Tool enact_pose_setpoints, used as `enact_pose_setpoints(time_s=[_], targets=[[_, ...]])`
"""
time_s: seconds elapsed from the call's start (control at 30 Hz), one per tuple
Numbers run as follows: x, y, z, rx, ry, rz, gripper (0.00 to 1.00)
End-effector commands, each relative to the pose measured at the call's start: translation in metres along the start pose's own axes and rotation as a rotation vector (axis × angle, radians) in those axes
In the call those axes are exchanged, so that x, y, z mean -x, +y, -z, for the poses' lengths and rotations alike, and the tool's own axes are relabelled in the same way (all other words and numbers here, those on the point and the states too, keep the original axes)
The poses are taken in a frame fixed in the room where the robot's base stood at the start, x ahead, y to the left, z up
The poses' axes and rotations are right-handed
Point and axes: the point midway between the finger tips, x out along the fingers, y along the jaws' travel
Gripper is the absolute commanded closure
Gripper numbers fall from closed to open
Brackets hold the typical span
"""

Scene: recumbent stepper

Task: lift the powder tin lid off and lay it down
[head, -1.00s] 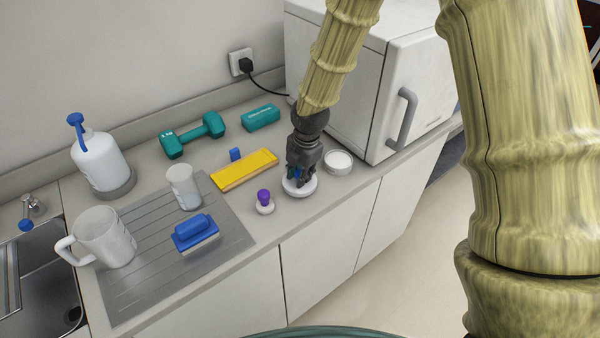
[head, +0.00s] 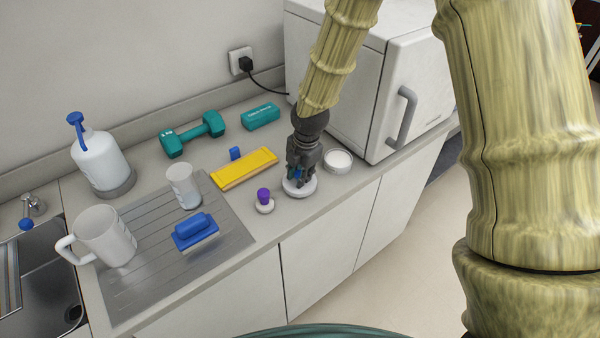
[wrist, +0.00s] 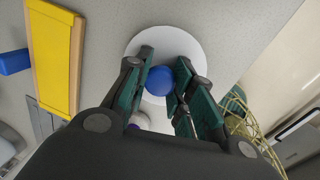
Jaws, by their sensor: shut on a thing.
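The powder tin lid (head: 300,191) is a white disc with a blue knob (wrist: 159,80). It is at the counter's surface near the front edge, to the left of the tin; I cannot tell whether it touches the counter. My gripper (head: 298,176) points down over the lid and is shut on its knob, with a finger on each side in the wrist view (wrist: 160,82). The powder tin (head: 338,168) is a low white round tin, open at the top with pale contents. The fingers hide part of the lid.
A purple-knobbed stamp-like thing (head: 264,202) stands close left of the lid. A yellow block (head: 245,168) lies behind it. A white cabinet (head: 345,80) with a handle stands behind the tin. A blue brush (head: 194,230), cup (head: 184,188) and mug (head: 103,238) are on the drainer.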

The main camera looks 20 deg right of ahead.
Motion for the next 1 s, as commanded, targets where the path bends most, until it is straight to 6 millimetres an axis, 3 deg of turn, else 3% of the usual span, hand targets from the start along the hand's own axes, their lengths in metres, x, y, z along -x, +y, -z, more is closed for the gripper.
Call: enact_pose_setpoints(time_s=[0.97,1.0], targets=[[-0.011,-0.002,0.000,0.000,0.000,0.000,1.00],[-0.011,-0.002,0.000,0.000,0.000,0.000,0.69]])
